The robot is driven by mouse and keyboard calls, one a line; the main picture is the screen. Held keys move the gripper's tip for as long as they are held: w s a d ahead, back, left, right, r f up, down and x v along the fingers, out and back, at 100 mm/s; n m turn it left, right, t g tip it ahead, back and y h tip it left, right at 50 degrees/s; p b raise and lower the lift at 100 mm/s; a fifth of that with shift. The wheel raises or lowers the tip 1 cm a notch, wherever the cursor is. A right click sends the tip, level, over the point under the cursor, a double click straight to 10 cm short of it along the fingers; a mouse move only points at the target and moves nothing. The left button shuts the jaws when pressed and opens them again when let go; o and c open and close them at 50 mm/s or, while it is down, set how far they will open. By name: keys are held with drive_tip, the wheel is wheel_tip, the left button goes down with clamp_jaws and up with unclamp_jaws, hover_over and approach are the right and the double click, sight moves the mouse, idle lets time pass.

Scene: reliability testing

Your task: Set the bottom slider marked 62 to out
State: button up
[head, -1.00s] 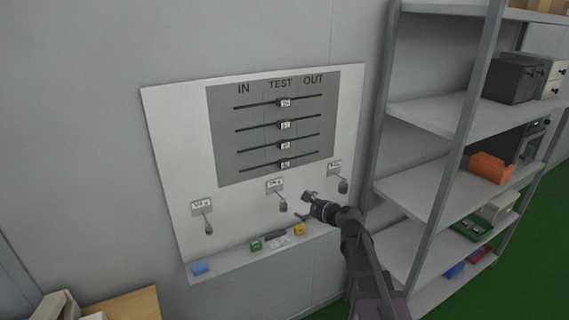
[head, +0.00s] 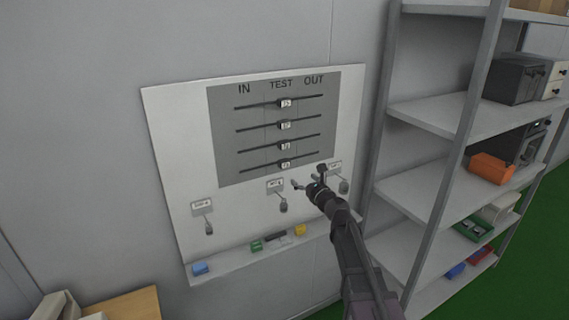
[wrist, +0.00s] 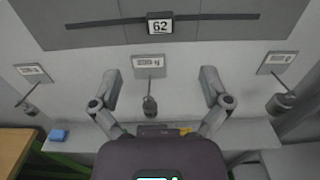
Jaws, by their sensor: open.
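The bottom slider (head: 285,163) sits mid-track under TEST on the grey panel (head: 225,165). Its tag reads 62 in the wrist view, where the slider (wrist: 160,26) is at the top centre on its dark track (wrist: 215,17). IN is at the left end of the tracks and OUT at the right end. My gripper (head: 308,177) is open and empty, just below and right of the slider in the head view. In the wrist view my gripper (wrist: 160,74) has its fingers spread on either side, below the slider and apart from it.
Several other sliders sit centred above. Hanging tagged pieces (head: 209,228) line the white board below the panel. A ledge (head: 225,272) holds a blue block (head: 200,268), a green one (head: 256,245) and a yellow one (head: 300,230). A metal shelf unit (head: 440,115) stands close on the right.

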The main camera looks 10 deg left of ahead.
sight(286, 163)
drive_tip(key=x, duration=1.3)
drive_tip(key=shift+w+a, duration=0.25)
drive_tip(key=c, duration=1.3)
drive_tip(key=shift+c, duration=0.2)
